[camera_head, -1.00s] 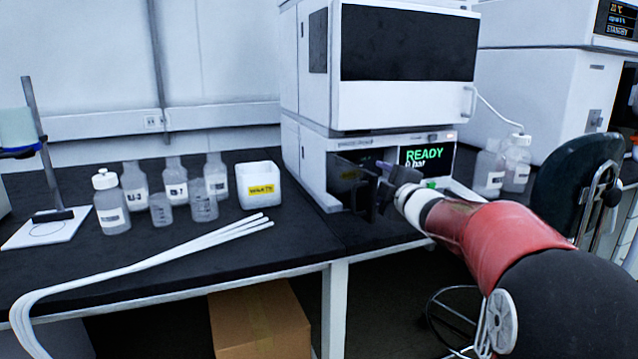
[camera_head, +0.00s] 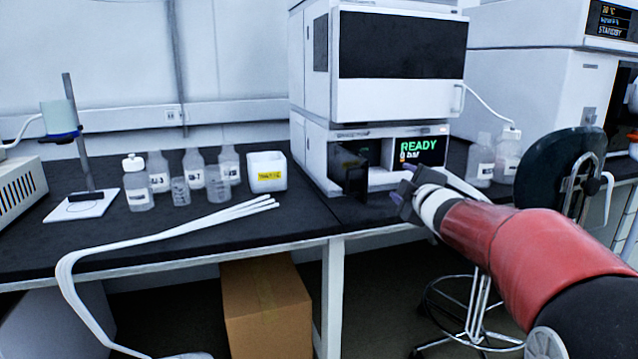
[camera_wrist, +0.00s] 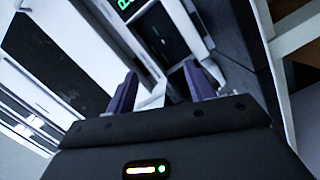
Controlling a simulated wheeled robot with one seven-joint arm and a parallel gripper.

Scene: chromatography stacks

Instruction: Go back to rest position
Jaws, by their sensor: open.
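My gripper (camera_head: 400,190) is in front of the lower unit of the white instrument stack (camera_head: 318,150), at the bench's front edge. In the wrist view its two purple fingers (camera_wrist: 160,92) stand apart with nothing between them. The stack's lower unit has a green READY display (camera_head: 418,150). A dark panel or door (camera_head: 354,182) stands out at the unit's front, just left of my gripper. In the wrist view the stack's front fills the area beyond the fingers, tilted.
Several bottles and beakers (camera_head: 192,172) and a white labelled tub (camera_head: 266,172) stand on the black bench (camera_head: 200,235) at left. A dark chair (camera_head: 550,170) is at right. A cardboard box (camera_head: 265,310) is below.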

